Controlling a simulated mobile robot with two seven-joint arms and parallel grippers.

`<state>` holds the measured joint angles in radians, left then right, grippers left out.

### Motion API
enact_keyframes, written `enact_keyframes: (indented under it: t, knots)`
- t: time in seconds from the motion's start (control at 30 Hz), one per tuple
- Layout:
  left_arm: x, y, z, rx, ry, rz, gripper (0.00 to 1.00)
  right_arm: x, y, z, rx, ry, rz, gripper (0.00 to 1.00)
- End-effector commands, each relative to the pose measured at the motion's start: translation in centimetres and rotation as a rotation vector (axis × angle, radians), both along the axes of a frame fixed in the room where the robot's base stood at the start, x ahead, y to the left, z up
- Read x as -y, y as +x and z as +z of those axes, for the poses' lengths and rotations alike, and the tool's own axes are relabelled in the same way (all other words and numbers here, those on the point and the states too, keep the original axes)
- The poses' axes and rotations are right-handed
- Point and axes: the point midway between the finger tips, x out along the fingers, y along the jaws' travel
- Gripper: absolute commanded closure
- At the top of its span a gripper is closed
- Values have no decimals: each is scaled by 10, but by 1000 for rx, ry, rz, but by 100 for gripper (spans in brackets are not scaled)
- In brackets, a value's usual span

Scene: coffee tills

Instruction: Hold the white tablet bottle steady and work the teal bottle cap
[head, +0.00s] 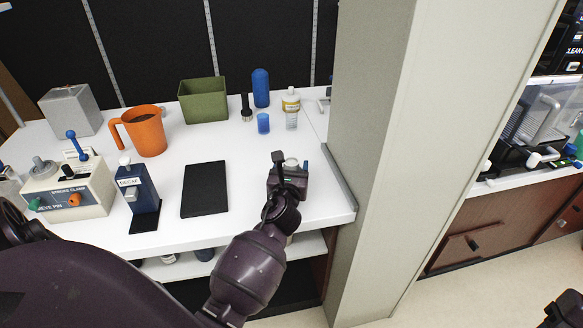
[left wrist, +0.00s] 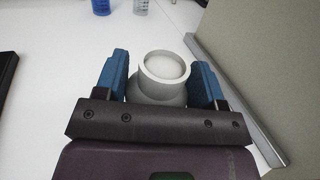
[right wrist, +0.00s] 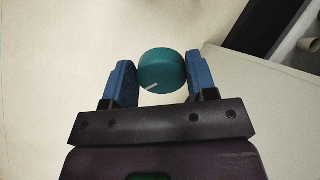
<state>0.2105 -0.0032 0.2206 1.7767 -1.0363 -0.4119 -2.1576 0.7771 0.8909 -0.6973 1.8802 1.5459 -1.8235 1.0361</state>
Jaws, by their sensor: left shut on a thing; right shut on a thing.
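The white tablet bottle (left wrist: 165,68) is uncapped, its round neck facing the left wrist camera. My left gripper (left wrist: 163,80) has its blue fingers on either side of the bottle and is shut on it. In the head view my left gripper (head: 290,172) is at the counter's right part, and the bottle top (head: 291,163) shows just behind it. The teal bottle cap (right wrist: 161,69) is between the blue fingers of my right gripper (right wrist: 162,80), which is shut on it, over the floor and away from the bottle. A light mark shows on the cap's lower edge.
A grey pillar (head: 375,150) stands right of the counter. A black mat (head: 205,189), a blue DECAF dispenser (head: 138,192), an orange jug (head: 147,132), a green bin (head: 203,100) and several small bottles stand left and behind. The counter between mat and left gripper is clear.

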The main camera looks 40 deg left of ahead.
Motion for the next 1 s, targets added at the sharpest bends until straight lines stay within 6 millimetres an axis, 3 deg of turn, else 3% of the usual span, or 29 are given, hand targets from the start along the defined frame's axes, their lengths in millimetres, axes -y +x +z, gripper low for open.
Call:
enact_keyframes:
  t: [0.2,0.23,0.4,0.77,1.0]
  knots:
    - [0,0,-1,-1,0,0,75,0,0,0,0,0,0,71]
    - [0,0,-1,-1,0,0,32,0,0,0,0,0,0,71]
    - [0,0,0,-1,0,0,7,0,0,0,0,0,0,71]
    - [2,-4,0,-1,0,0,7,0,0,0,0,0,0,71]
    - [18,-33,-1,-2,0,0,7,0,0,0,0,0,0,71]
